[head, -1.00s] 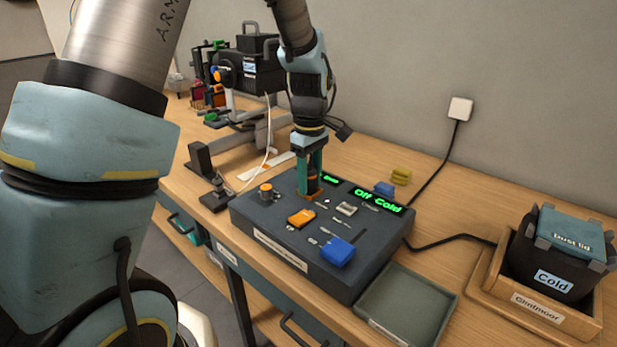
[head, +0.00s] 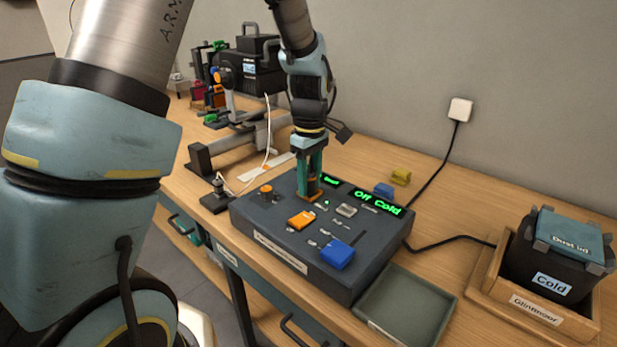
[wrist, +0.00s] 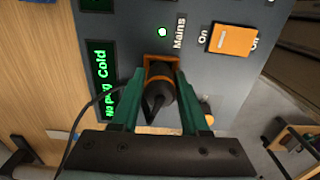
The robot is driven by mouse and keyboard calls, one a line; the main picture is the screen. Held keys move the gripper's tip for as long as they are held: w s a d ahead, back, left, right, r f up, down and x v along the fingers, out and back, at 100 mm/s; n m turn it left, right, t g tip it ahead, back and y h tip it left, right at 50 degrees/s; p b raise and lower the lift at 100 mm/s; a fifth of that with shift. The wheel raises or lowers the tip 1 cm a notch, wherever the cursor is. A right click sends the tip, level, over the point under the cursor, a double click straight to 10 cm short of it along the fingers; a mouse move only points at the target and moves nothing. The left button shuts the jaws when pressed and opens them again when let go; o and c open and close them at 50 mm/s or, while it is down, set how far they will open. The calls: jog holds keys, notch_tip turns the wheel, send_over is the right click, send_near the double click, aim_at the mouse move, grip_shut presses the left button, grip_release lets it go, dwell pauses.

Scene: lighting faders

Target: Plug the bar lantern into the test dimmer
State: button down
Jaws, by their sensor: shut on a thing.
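My gripper (head: 311,190) points straight down at the back left of the dark grey dimmer box (head: 345,285). In the wrist view my gripper (wrist: 161,76) is shut on a black plug (wrist: 158,98) with a thin dark lead trailing left. The plug's end is at an orange-rimmed socket (wrist: 160,59); whether it is seated I cannot tell. The display beside it (wrist: 104,80) seems to read "No plug" and "Cold". In the head view a larger display (head: 378,203) reads "Off Cold". A black lantern (head: 257,75) is on a stand at the back; I cannot tell whether the lead is its.
An orange switch (wrist: 232,39) sits near the word "On". A blue block (head: 337,254) and an orange knob (head: 266,190) are on the box. A grey tray (head: 405,306) lies to its right, and a wooden tray (head: 538,306) holds a black lidded bin (head: 552,262) marked "Cold".

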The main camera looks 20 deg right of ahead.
jog(key=shift+s+a+f+p, duration=0.1)
jog(key=shift+s+a+p, duration=0.05)
jog(key=shift+p, duration=0.95)
jog(key=shift+r+p, duration=0.6)
jog(key=shift+r, duration=0.4)
jog(key=shift+f, duration=0.1)
jog(key=shift+f+b, duration=0.3)
jog(key=shift+f, duration=0.5)
dwell(1.0)
